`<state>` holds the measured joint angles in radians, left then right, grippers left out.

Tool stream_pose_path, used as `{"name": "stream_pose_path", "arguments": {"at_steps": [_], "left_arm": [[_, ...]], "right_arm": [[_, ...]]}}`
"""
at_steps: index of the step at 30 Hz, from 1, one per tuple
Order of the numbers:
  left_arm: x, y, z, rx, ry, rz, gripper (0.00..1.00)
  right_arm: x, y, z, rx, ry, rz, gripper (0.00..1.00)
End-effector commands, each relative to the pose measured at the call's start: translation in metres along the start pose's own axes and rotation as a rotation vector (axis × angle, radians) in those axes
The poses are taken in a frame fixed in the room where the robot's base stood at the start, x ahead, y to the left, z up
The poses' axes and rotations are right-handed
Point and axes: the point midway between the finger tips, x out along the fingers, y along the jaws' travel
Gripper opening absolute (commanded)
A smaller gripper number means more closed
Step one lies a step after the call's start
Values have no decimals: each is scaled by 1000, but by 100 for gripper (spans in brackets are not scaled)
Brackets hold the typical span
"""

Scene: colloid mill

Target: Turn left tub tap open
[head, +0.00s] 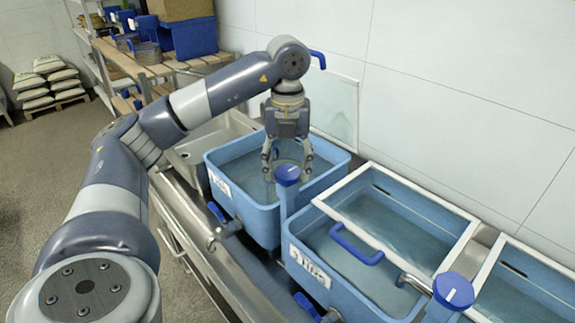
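My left gripper (287,164) hangs pointing down over the left blue tub (235,203), its two fingers spread apart. A blue post with a round, white-marked top (288,174) stands at that tub's right front, just below and in front of the fingers. The fingers appear either side of its top, but I cannot tell whether they touch it. A blue-handled valve (217,212) with a metal outlet is at the left tub's front. I cannot tell which of these is the left tub tap. The tub holds clear liquid. My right gripper is not in view.
A second blue tub (290,258) with a white-framed lid (456,243) stands to the right, near another blue-topped post (453,290). A steel sink (190,152) is left. A shelf (150,70) with boxes stands behind my arm; the wall is close behind the tubs.

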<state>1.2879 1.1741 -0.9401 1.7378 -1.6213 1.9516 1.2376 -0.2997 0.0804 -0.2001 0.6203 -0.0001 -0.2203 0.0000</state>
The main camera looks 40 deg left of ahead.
Motion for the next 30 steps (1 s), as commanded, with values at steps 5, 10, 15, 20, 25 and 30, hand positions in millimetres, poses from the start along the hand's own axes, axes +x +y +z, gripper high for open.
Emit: {"name": "stream_pose_path", "arguments": {"at_steps": [5, 10, 15, 20, 25, 30], "left_arm": [[0, 0, 0, 1, 0, 0, 71], [0, 0, 0, 2, 0, 0, 71], [-7, 0, 0, 2, -1, -2, 71], [-28, -1, 1, 2, -4, -3, 71], [-44, -1, 1, 4, -4, -2, 71], [-59, 0, 1, 2, -3, -3, 71]], "right_arm": [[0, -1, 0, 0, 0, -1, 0], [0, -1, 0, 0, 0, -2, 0], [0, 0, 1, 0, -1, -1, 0], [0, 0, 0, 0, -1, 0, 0], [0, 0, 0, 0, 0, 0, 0], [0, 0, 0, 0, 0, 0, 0]]}}
